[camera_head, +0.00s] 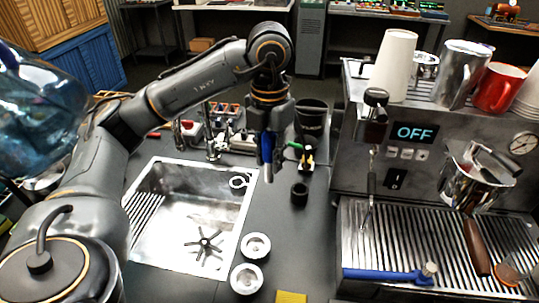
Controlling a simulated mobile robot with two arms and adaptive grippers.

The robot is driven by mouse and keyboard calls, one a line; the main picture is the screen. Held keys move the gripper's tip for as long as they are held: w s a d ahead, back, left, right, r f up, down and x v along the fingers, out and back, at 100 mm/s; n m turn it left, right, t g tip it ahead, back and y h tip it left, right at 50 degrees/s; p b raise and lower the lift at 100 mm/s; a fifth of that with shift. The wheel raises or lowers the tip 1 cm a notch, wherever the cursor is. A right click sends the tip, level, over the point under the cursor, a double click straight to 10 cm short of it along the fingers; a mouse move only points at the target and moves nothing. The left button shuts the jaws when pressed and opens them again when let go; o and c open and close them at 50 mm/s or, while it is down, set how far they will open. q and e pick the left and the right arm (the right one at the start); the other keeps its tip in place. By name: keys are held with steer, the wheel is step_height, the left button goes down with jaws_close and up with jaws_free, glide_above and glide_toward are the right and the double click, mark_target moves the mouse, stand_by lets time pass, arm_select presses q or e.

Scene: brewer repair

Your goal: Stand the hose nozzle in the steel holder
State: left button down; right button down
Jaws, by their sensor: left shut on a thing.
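My left gripper (268,132) points down above the counter, right of the sink. It is shut on a slim blue piece with a grey lower end, which looks like the hose nozzle (267,150). The nozzle hangs nearly upright, and its upper part is hidden between the fingers. A small steel ring (240,181) at the sink's right inner wall looks like the steel holder, though I cannot be sure. The nozzle is above and right of this ring, apart from it. My right gripper is not in view.
A steel sink (150,215) lies at left. A black cup (299,193) and two round pieces (256,245) (246,279) stand on the counter. The espresso machine (420,165) fills the right; a blue-handled tool (385,275) lies on its tray. A blue bottle (35,110) is at far left.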

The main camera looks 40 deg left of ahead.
arm_select(q)
steer(key=shift+r, duration=0.4)
steer(key=w+a+f+n+b, duration=0.35)
steer(key=a+f+n, duration=0.35)
steer(key=a+n, duration=0.25)
steer(key=w+a+f+n+b, duration=0.2)
steer(key=w+a+f+n, duration=0.3)
steer(key=a+f+n, duration=0.35)
steer(key=shift+w+a+f+b, duration=0.1)
steer(key=shift+a+f+b, duration=0.1)
steer(key=shift+f+b, duration=1.05)
steer(key=shift+a+f+b, duration=0.2)
steer(key=shift+f+b, duration=0.65)
steer(key=shift+f, duration=0.65)
steer(key=shift+w+a+f+b, duration=0.1)
steer(key=shift+a+f+b, duration=0.1)
steer(key=shift+f+b, duration=1.05)
steer(key=shift+f, duration=0.15)
steer(key=shift+p, duration=0.5)
